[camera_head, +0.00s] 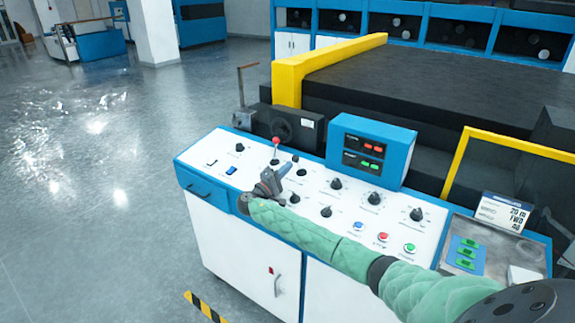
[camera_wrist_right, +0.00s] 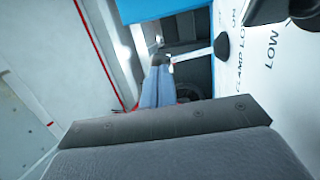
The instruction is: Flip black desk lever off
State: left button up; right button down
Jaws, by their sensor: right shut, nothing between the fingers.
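The white control desk (camera_head: 335,215) carries several black knobs and a short lever with a red ball top (camera_head: 276,143) near its back left. No separate black lever can be made out clearly among the dark controls. My right gripper (camera_head: 283,171) is over the left part of the desk, just in front of the red-topped lever, shut and empty. It hides part of the panel. In the right wrist view its fingers (camera_wrist_right: 161,72) point away from the camera, beside a black control (camera_wrist_right: 222,46) on the white panel. I cannot tell whether they touch. My left gripper is not in view.
A blue display box (camera_head: 372,150) stands at the desk's back. A yellow-edged machine bed (camera_head: 430,95) lies behind. A black unit with a handwheel (camera_head: 283,130) is behind the desk's left end. Floor on the left (camera_head: 90,190) is clear.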

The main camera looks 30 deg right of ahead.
aim_at(293, 157)
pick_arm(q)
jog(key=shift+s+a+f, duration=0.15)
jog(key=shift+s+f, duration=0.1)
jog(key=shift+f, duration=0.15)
pick_arm(e)
jog(key=shift+w+d, duration=0.1)
jog(key=shift+d, duration=0.2)
jog(key=shift+r, duration=0.1)
